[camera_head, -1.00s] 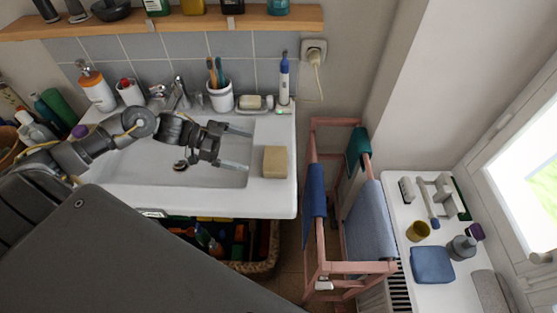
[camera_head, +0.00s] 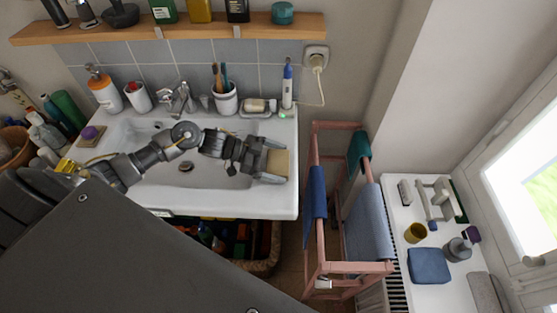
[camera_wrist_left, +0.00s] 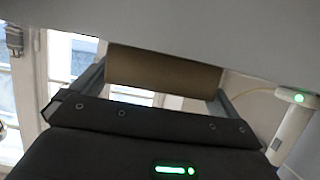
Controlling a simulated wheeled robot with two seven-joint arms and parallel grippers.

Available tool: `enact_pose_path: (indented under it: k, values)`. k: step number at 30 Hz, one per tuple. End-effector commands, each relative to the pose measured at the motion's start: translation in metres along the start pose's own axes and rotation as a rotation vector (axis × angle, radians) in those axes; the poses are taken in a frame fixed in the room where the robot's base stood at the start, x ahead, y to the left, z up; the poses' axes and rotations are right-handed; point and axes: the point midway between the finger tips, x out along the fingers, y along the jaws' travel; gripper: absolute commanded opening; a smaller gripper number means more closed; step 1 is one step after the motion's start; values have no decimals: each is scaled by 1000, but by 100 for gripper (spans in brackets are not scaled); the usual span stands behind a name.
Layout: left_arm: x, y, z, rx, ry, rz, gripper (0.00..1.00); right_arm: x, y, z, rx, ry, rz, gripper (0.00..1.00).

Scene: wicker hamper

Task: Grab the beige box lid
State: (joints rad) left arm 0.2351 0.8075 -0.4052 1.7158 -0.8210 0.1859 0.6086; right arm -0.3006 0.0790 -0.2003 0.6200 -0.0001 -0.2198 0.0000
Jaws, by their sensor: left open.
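My right gripper is not in view.
Behind the box stand a soap dish (camera_head: 257,107), a toothbrush cup (camera_head: 226,100) and an electric toothbrush (camera_head: 287,88). A wooden shelf (camera_head: 180,31) runs above. A pink towel rack (camera_head: 317,127) stands right of the sink, and a wicker hamper (camera_head: 262,266) is below.

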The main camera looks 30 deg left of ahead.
Motion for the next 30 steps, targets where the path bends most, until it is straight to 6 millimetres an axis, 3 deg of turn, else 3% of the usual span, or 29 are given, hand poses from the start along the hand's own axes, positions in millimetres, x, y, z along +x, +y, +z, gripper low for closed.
enact_pose_path:
  k: [9, 17, 30]
  values:
    - [6, 0, 1, 0, -1, 0, 100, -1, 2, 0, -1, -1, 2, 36]
    - [6, 0, 1, 0, -1, 0, 66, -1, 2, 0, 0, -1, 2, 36]
    - [2, 0, -9, 4, 1, 0, 66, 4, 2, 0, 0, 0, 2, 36]
